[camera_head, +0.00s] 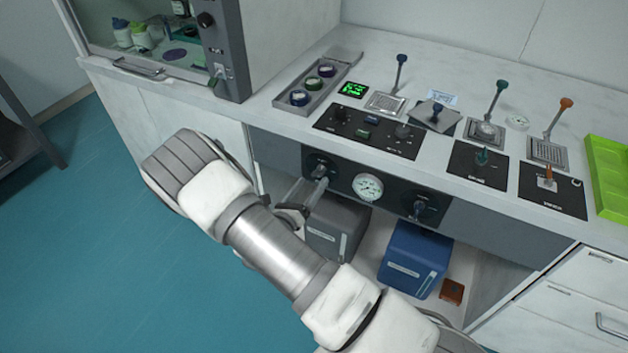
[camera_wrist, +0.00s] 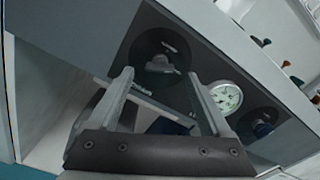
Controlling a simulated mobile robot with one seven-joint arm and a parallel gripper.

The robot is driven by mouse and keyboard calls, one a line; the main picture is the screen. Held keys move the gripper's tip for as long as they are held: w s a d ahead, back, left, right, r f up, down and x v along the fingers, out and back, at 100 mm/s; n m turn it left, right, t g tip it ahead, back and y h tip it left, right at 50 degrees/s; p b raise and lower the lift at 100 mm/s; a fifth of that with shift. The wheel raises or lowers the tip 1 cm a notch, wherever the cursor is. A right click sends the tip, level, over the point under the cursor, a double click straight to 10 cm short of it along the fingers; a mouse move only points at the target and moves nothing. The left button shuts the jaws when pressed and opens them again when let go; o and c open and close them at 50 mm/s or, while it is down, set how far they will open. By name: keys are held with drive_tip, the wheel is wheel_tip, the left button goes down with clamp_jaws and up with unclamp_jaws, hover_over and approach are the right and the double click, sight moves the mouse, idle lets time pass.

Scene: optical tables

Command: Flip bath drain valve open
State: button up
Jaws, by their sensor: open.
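A dark front panel under the counter carries a left valve knob (camera_head: 320,169) and a right valve knob (camera_head: 419,207), with a round gauge (camera_head: 368,187) between them. I cannot read which one is labelled bath drain. My gripper (camera_head: 306,198) is open and empty, just below and in front of the left knob; my arm partly hides it. In the wrist view the left knob (camera_wrist: 168,62) shows just beyond and between the fingertips of my gripper (camera_wrist: 160,82), apparently untouched. The gauge (camera_wrist: 226,97) and right knob (camera_wrist: 262,127) lie to the right of the fingers.
A grey box (camera_head: 337,228) and a blue box (camera_head: 414,258) stand in the open bay below the panel. The counter above (camera_head: 440,65) holds several levers and switch plates, and a green tray (camera_head: 608,178) at the right. The teal floor (camera_head: 130,260) is clear at left.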

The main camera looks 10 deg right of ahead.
sight(318, 174)
drive_tip(key=shift+x, duration=1.35)
